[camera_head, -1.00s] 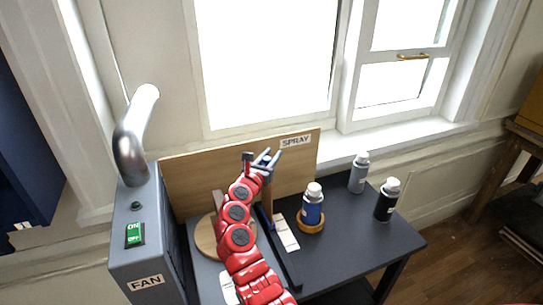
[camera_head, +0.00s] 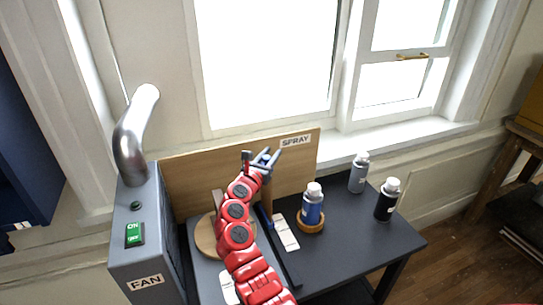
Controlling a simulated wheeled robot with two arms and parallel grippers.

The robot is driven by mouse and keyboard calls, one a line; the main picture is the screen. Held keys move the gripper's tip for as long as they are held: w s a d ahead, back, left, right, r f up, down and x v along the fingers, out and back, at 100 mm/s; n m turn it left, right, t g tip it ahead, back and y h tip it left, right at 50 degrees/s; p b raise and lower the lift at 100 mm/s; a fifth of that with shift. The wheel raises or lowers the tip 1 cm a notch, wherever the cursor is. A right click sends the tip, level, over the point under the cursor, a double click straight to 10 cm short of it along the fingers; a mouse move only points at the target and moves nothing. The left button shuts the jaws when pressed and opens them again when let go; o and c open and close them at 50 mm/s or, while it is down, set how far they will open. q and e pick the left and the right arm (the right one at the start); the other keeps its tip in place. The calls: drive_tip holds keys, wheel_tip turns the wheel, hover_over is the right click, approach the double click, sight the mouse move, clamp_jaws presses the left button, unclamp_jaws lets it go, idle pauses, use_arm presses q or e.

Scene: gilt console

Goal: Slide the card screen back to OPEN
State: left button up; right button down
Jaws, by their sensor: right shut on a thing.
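My right arm, red, reaches up from the bottom of the head view. Its right gripper (camera_head: 265,161) is shut at the top of the card screen, in front of the wooden back board. The card screen (camera_head: 267,198) shows as a narrow brown upright strip just below the gripper; my arm hides much of it. A dark rail (camera_head: 283,262) runs along the table toward the front edge, partly behind my arm. A white label (camera_head: 285,232) lies beside the rail; its words are too small to read. My left gripper is not in view.
A blue spray can (camera_head: 312,208) stands on a round wooden base right of the rail. Grey (camera_head: 358,176) and black (camera_head: 386,203) cans stand farther right. A round wooden disc (camera_head: 206,238) is left of my arm. The grey FAN box (camera_head: 150,255) stands at left.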

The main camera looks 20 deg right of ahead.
drive_tip(key=w, duration=0.1)
drive_tip(key=w+b, duration=0.1)
drive_tip(key=w, duration=0.1)
drive_tip(key=w+b, duration=0.1)
drive_tip(key=shift+w+a+r, duration=0.1)
drive_tip(key=shift+w+r, duration=0.1)
drive_tip(key=shift+r, duration=0.05)
drive_tip(key=c, duration=1)
unclamp_jaws()
drive_tip(key=o, duration=0.4)
drive_tip(key=shift+w+f, duration=0.1)
drive_tip(key=shift+w, duration=0.05)
drive_tip(key=shift+f, duration=0.1)
drive_tip(key=shift+s, duration=0.2)
